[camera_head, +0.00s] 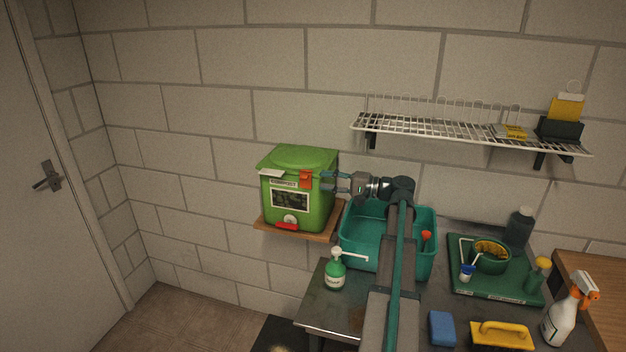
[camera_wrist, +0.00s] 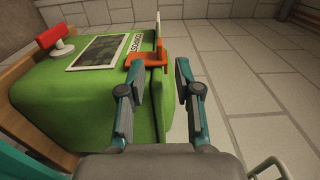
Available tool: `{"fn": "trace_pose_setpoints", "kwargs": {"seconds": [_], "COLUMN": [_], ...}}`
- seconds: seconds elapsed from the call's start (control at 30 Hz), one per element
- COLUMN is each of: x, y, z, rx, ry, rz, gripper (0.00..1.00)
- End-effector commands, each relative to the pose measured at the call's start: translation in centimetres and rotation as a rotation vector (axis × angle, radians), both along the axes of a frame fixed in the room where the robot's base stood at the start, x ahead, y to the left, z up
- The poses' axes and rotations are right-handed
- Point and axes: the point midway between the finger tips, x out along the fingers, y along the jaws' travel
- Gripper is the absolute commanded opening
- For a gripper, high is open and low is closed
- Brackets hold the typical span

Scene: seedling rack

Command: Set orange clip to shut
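The orange clip (camera_head: 306,179) is on the upper front of the green compost bin (camera_head: 318,211), by the lid edge. In the wrist view, the orange clip (camera_wrist: 149,60) lies across the seam between body and lid, just beyond my fingertips. Whether it is latched I cannot tell. My gripper (camera_head: 326,182) is at the bin's right side, level with the clip. In the wrist view, my gripper (camera_wrist: 157,72) has its fingers apart with nothing held between them. The left fingertip is very close to the clip's lower end; contact is unclear.
The bin stands on a small wooden wall shelf (camera_head: 265,225), with a red tap (camera_head: 287,226) low on its front. A teal tub (camera_head: 355,250) is right beside it, under my arm. A green pump bottle (camera_head: 335,272) stands in front. A wire rack (camera_head: 430,128) hangs above right.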

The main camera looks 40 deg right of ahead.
Motion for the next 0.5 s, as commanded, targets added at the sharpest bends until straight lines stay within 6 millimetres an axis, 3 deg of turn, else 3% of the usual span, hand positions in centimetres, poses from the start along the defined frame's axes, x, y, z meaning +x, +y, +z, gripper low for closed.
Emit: {"fn": "trace_pose_setpoints", "kwargs": {"seconds": [0.2,0.5], "x": [-2.7,-3.5], "y": [-1.8,-2.2], "z": [0.0,0.0], "rx": [0.001,0.001], "ry": [-0.001,-0.001], "rz": [-0.002,0.000], "gripper": [0.33,0.33]}}
